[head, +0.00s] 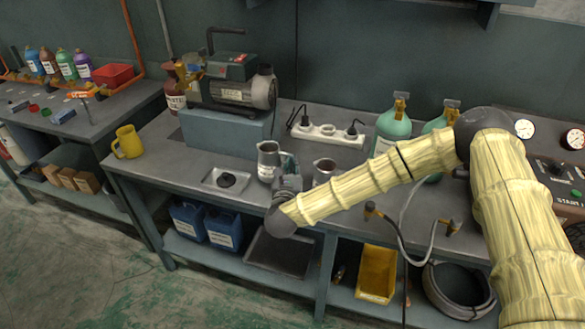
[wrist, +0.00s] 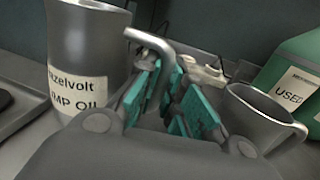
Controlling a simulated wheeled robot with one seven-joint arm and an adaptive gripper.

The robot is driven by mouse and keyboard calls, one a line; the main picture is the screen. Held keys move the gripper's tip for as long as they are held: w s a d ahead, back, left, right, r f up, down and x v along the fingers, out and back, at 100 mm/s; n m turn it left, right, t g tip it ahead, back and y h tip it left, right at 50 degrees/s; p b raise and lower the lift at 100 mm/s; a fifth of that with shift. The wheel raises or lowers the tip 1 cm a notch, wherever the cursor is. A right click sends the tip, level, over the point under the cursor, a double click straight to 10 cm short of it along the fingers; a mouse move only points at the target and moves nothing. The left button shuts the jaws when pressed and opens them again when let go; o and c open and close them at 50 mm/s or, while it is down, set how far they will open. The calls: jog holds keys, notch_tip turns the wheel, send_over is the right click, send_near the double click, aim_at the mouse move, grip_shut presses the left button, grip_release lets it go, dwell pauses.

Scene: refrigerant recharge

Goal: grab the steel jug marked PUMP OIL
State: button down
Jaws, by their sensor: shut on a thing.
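The steel jug marked PUMP OIL (head: 267,161) stands on the workbench. In the wrist view the jug (wrist: 85,45) fills the upper left, with its label facing me and its curved handle reaching right. My gripper (head: 287,172) is at the right side of the jug. In the wrist view the teal-padded fingers of my gripper (wrist: 166,92) are closed around the handle. The lower end of the handle is hidden by the fingers.
A second steel jug (head: 324,170) stands close on the right of my gripper. A metal tray (head: 210,182) with a dark round thing lies to the left. A power strip (head: 326,132) and green cylinders (head: 391,128) are behind. A pump (head: 235,92) stands on a raised block.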

jog(key=s+a+r+b, duration=0.1)
jog(key=s+a+b, duration=0.2)
jog(key=s, duration=1.1)
jog(key=shift+s+r, duration=0.15)
jog(key=shift+r, duration=0.1)
